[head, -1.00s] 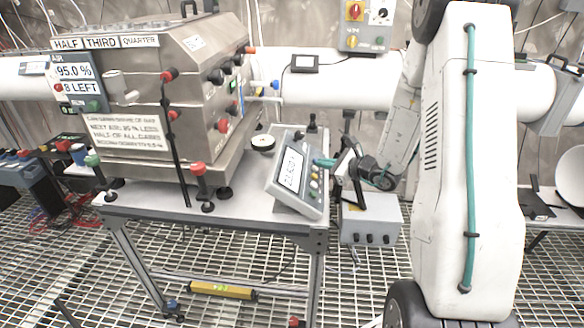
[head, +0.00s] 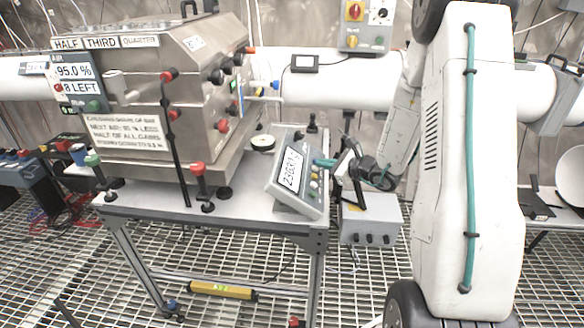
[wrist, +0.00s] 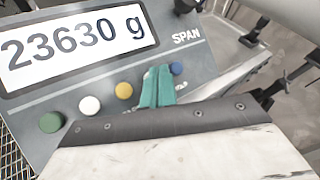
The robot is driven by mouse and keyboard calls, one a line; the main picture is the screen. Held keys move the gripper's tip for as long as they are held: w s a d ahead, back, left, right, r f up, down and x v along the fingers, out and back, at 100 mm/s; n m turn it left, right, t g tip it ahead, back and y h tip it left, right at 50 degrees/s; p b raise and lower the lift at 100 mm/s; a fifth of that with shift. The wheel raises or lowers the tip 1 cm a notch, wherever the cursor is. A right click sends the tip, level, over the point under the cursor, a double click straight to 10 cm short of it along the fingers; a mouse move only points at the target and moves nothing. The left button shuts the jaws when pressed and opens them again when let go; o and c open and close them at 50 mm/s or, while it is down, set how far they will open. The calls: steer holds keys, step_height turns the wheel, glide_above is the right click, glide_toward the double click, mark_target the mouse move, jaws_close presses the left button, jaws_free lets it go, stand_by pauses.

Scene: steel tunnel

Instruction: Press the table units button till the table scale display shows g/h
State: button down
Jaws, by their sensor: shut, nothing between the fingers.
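The table scale display (wrist: 78,45) reads "23630 g" in black on white; it also shows in the head view (head: 291,168). It sits on a tilted grey scale unit (head: 300,203) on the table's right corner. Its face carries a green button (wrist: 52,122), a white button (wrist: 90,105), a yellow button (wrist: 124,91) and a blue button (wrist: 176,68). My gripper (wrist: 158,84) has teal fingers, shut and empty, at the face between the yellow and blue buttons. It also shows in the head view (head: 324,162). Whether the fingertips touch, or cover a button, I cannot tell. "SPAN" is printed above.
A steel glovebox-like chamber (head: 160,85) with knobs and signs fills the left of the table (head: 240,205). A small round dial (head: 263,142) lies behind the scale. A grey box with knobs (head: 371,220) stands right of the table. A white pipe runs behind.

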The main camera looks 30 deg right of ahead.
step_height(320, 180, up, 5)
steer(key=s+d, duration=0.2)
steer(key=d, duration=0.1)
stand_by(0.5)
stand_by(0.7)
steer(key=s+a+r+n+g+y, duration=0.2)
steer(key=s+a+n+g, duration=0.3)
steer(key=s+a+n, duration=0.25)
steer(key=s+a+r+n+g+y, duration=0.3)
steer(key=s+a+n+g, duration=0.3)
steer(key=a, duration=0.3)
steer(key=s+a+r+n+h, duration=0.2)
steer(key=s+r+n+h, duration=0.3)
steer(key=s+n, duration=0.2)
steer(key=s+a+r+n+g+h, duration=0.1)
steer(key=s+r+n+h, duration=0.4)
steer(key=s, duration=0.7)
steer(key=shift+s+a+r+n, duration=0.2)
steer(key=shift+a+n, duration=0.5)
steer(key=shift+n, duration=0.55)
